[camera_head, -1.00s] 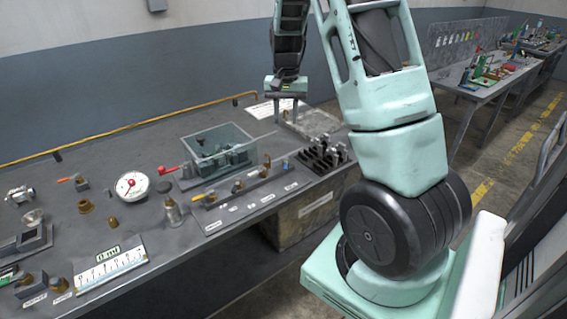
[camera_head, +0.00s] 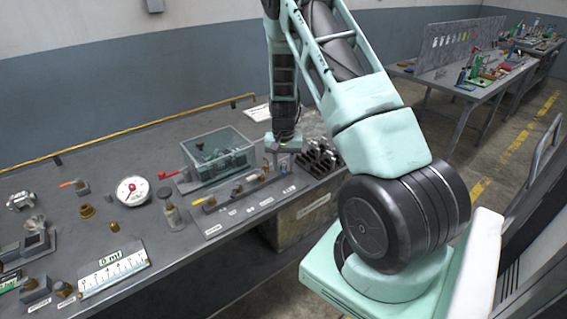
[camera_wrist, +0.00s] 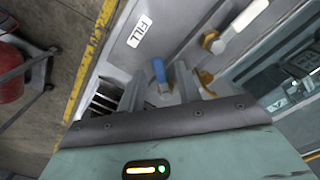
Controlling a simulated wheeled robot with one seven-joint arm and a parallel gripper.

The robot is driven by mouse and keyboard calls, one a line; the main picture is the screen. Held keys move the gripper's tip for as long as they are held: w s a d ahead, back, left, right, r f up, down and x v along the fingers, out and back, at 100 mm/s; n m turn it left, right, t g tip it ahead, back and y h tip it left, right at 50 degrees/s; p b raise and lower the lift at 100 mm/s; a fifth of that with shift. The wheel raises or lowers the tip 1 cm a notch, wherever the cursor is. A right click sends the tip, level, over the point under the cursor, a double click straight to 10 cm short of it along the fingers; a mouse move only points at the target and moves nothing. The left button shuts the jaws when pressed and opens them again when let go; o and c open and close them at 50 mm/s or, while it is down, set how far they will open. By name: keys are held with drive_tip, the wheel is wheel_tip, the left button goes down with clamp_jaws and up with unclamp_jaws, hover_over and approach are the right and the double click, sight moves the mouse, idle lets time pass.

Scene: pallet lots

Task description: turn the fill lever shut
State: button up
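The fill lever (camera_wrist: 159,70) has a blue handle and shows in the wrist view beside a white label (camera_wrist: 139,31) reading FILL. My gripper (camera_wrist: 158,80) is open, with one grey finger on each side of the blue handle. I cannot tell whether either finger touches it. In the head view my gripper (camera_head: 284,152) is low over the right end of the valve panel (camera_head: 215,222) and largely hides the lever.
A brass valve with a white handle (camera_wrist: 240,28) is beside the fill lever. A clear bin (camera_head: 216,155) stands behind the panel, and a black slotted rack (camera_head: 320,157) is close to its right.

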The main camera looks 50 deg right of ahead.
clamp_jaws()
idle(0.3)
drive_tip(key=m, duration=0.1)
drive_tip(key=w+m, duration=0.1)
drive_tip(key=m, duration=0.3)
drive_tip(key=shift+w+a, duration=0.35)
drive_tip(key=shift+w, duration=0.05)
drive_tip(key=shift+w+m+p, duration=0.25)
drive_tip(key=shift+w+m, duration=0.15)
drive_tip(key=shift+m, duration=0.85)
drive_tip(key=shift+w+m+p, duration=0.2)
drive_tip(key=shift+w+m, duration=0.15)
drive_tip(key=shift+m, duration=0.9)
